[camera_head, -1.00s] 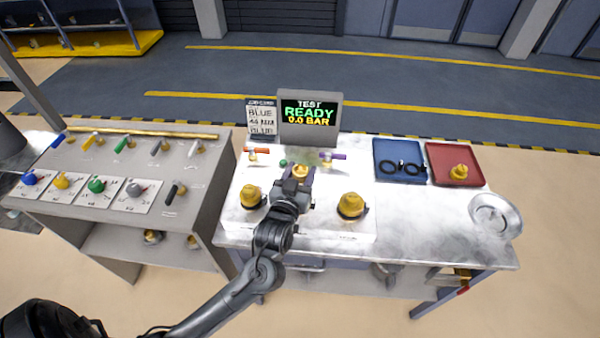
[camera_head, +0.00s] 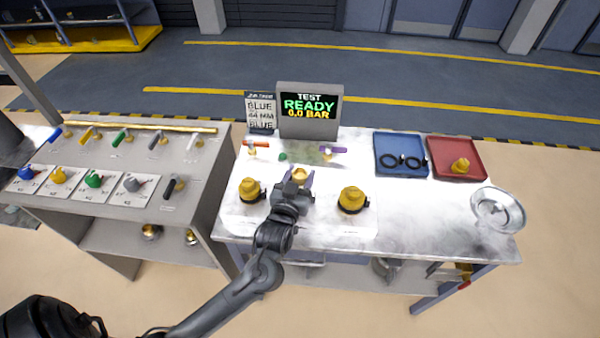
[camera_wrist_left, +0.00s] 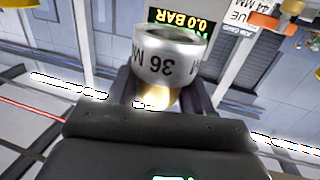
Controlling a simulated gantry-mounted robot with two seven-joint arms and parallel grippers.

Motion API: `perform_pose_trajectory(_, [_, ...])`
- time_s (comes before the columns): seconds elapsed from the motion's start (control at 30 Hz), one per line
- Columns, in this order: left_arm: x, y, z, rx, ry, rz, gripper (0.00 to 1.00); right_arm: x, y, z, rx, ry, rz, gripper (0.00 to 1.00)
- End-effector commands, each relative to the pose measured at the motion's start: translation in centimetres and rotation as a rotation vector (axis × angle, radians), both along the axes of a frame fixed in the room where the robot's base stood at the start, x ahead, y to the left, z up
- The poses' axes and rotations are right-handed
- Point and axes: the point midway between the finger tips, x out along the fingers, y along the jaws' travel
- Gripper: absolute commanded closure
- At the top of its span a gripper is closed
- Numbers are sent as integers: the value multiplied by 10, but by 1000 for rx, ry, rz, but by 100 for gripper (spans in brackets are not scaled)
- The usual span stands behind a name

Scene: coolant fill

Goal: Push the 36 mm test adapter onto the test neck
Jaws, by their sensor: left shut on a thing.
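My left gripper (camera_head: 298,183) is over the front middle of the metal test bench, between two brass fittings. It is shut on the 36 mm test adapter (camera_head: 302,177), whose brass part shows between the fingers. I cannot make out the test neck for certain, nor whether the adapter touches anything. My right gripper is not in view.
Brass fittings stand left (camera_head: 250,190) and right (camera_head: 352,200) of the gripper. Behind it are an orange handle (camera_head: 258,144), a purple handle (camera_head: 333,150) and the test display (camera_head: 309,106), reading READY 0.0 BAR. A blue tray (camera_head: 400,172), red tray (camera_head: 453,172) and round dish (camera_head: 497,209) lie right.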

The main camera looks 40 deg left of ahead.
Motion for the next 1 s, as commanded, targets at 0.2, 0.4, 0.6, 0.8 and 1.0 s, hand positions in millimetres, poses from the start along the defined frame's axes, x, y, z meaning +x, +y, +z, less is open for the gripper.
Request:
perform_pose_trajectory(0.2, [0, 0, -14, 0, -1, 1, 84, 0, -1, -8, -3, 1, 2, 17])
perform_pose_trajectory(0.4, [0, 0, -16, -1, -1, 0, 84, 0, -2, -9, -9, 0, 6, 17])
perform_pose_trajectory(0.6, [0, 0, -16, -1, -1, 0, 84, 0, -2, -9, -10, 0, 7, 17])
perform_pose_trajectory(0.8, [0, 0, -16, 0, -1, 0, 84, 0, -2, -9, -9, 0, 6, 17])
perform_pose_trajectory(1.0, [0, 0, -15, 0, -1, 0, 84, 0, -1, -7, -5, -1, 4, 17])
